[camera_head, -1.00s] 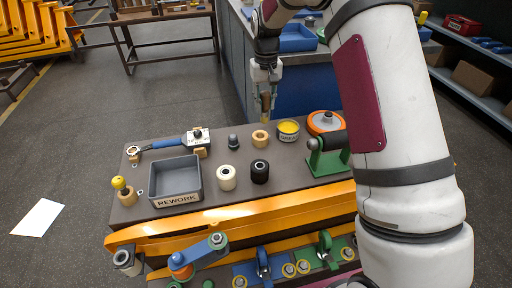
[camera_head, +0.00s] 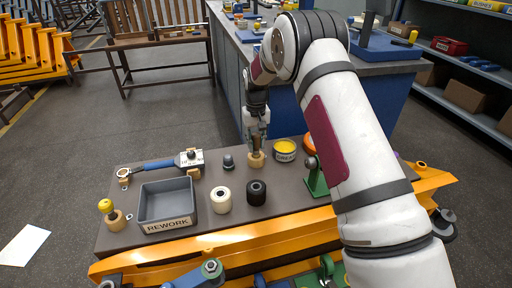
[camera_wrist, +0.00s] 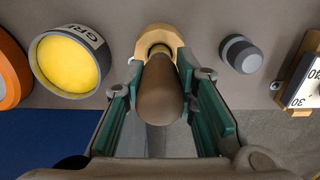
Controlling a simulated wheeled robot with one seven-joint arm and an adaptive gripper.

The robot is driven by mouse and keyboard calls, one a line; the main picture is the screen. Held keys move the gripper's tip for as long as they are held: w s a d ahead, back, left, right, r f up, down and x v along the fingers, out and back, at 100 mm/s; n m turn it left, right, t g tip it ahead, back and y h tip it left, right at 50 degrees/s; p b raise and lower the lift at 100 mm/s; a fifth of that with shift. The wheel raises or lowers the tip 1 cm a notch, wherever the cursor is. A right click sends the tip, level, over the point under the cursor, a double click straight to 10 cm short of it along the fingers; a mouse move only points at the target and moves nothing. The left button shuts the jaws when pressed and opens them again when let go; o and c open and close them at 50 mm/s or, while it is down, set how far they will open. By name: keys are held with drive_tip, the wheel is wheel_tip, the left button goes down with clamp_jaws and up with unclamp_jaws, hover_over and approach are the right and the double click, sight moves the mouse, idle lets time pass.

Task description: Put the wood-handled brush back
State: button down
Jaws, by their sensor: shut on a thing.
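In the wrist view, the rounded handle (camera_wrist: 160,92) lies between the green finger pads. A light-wood ring holder (camera_head: 256,160) stands on the dark bench top directly below the gripper. In the wrist view, the holder (camera_wrist: 158,38) shows around the far end of the brush. The brush's lower end is at the holder's opening; I cannot tell how deep it sits. Its bristles are hidden.
A yellow-filled grease tin (camera_head: 285,150) stands close right of the holder. A dark knob-like part (camera_head: 228,163), a black roller (camera_head: 256,193) and a white roller (camera_head: 221,200) stand nearby. The grey REWORK bin (camera_head: 167,203) and a blue-handled torque tool (camera_head: 160,165) are left.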

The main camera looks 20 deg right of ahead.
drive_tip(key=shift+f, duration=0.7)
drive_tip(key=shift+f, duration=0.2)
drive_tip(key=c, duration=1.3)
unclamp_jaws()
drive_tip(key=shift+r, duration=0.1)
